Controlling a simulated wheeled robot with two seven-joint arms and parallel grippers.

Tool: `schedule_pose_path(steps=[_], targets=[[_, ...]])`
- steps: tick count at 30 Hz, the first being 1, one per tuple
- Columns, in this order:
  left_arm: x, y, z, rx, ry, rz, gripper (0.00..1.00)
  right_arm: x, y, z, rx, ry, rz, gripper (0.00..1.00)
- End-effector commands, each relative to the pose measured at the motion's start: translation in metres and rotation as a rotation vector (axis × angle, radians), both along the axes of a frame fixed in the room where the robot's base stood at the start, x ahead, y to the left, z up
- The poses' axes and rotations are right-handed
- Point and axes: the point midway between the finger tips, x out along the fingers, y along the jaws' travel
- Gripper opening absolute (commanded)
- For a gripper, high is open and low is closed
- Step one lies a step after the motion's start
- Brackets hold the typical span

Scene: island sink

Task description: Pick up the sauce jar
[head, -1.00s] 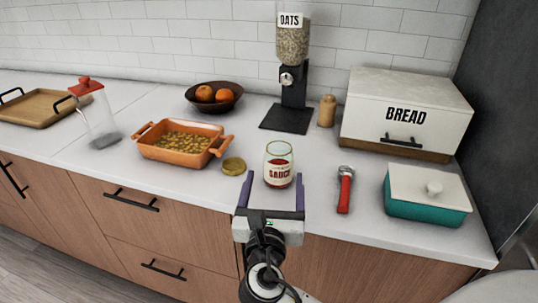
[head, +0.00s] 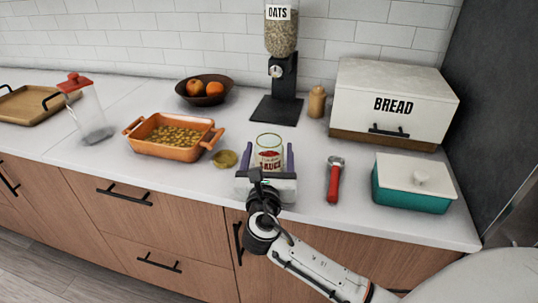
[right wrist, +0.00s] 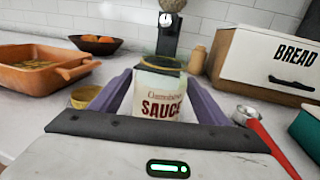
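The sauce jar (head: 269,146) is clear glass with a white and red label and stands upright and lidless on the white counter. In the right wrist view the jar (right wrist: 160,90) stands between the two purple fingers. My right gripper (head: 270,158) is open, with one finger on each side of the jar. Small gaps seem to show, and I cannot tell whether a finger touches the glass. The jar's base is hidden behind the gripper. A gold lid (head: 224,159) lies to the left of the jar. My left gripper is not in view.
An orange baking dish (head: 165,147) stands to the left of the lid. A red-handled tool (head: 334,183) lies to the right, beside a teal lidded dish (head: 412,194). The oats dispenser (head: 280,70) and bread box (head: 390,100) stand behind.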

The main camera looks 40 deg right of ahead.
Motion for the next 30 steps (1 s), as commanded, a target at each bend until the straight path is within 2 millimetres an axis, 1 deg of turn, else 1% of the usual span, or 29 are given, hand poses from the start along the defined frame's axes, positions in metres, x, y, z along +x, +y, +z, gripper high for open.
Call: schedule_pose_path(steps=[1,8,14,17,20,24,30], targets=[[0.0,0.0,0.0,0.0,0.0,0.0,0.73,0.0,0.0,0.0,0.0,0.0,0.0,0.6],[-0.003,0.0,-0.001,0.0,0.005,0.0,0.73,0.0,0.0,0.0,0.0,0.0,0.0,0.21],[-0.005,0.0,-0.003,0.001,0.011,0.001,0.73,0.0,0.0,0.002,-0.002,-0.004,0.0,0.21],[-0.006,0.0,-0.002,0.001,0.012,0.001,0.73,0.0,0.0,0.007,-0.001,-0.006,0.0,0.21],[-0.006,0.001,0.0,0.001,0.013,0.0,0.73,0.0,0.001,0.022,0.0,-0.009,0.001,0.21],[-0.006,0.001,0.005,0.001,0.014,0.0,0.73,0.0,0.0,0.052,0.001,-0.011,0.0,0.21],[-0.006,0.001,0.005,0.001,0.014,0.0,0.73,0.0,0.0,0.086,0.0,-0.009,0.0,0.21]])
